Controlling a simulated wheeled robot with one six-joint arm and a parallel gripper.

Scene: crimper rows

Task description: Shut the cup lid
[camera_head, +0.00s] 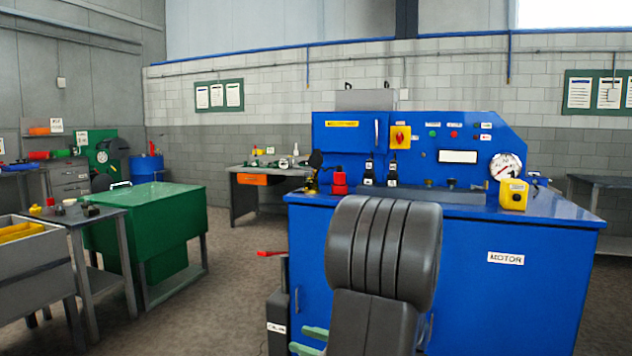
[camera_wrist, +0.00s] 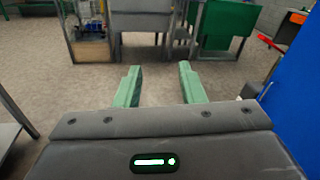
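No cup with a lid can be made out for certain. A small brass-coloured piece with a dark round part tilted up above it (camera_head: 314,171) stands at the left end of the blue bench top; it may be the cup with its lid raised, but it is too small to tell. My gripper (camera_wrist: 160,67) is open and empty in the wrist view, its two green fingers well apart over bare floor. In the head view my gripper (camera_head: 309,341) is low, in front of the blue bench and below its top, partly hidden by my arm.
The blue bench (camera_head: 520,260) carries a red piece (camera_head: 339,182), black handled pieces, a yellow box (camera_head: 514,194) and a round gauge (camera_head: 506,167). A green cabinet (camera_head: 150,210) and a grey side table (camera_head: 78,215) stand left. Floor between is clear.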

